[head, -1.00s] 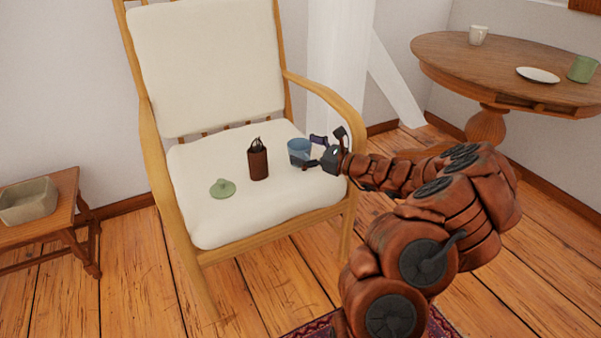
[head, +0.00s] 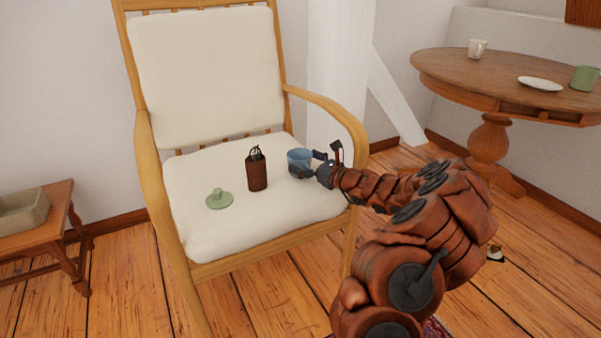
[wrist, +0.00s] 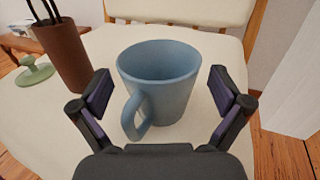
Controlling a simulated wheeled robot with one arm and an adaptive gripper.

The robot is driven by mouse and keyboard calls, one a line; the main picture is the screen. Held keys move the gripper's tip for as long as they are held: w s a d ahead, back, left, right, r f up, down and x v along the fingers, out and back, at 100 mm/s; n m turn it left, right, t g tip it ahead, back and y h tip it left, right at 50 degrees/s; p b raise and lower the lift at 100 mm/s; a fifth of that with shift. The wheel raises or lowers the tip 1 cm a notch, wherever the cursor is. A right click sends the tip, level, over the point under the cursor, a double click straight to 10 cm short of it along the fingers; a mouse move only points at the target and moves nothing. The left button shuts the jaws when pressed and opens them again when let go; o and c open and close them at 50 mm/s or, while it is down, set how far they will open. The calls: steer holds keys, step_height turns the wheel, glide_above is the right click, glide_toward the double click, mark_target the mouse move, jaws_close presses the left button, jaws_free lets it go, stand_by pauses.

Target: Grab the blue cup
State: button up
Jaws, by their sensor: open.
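The blue cup (head: 299,161) stands upright on the white seat cushion of the wooden armchair, near its right side. My gripper (head: 314,163) is at the cup's right in the head view. In the wrist view, the cup (wrist: 160,80) sits between the two open fingers (wrist: 159,92), with a visible gap on both sides. Its handle (wrist: 137,112) points toward my gripper and a little left. The cup's interior is empty as far as it shows. In the head view, my gripper partly covers the cup's lower right side.
A brown holder with dark utensils (head: 257,172) stands left of the cup, and a green lid-like piece (head: 219,199) lies farther left. The chair's right armrest (head: 335,112) rises beside my arm. A round table (head: 450,70) stands at the right, a low side table (head: 62,200) at the left.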

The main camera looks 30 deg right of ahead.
steer(key=shift+w+a, duration=0.15)
steer(key=shift+w, duration=0.35)
steer(key=shift+c, duration=0.4)
steer(key=c, duration=1.2)
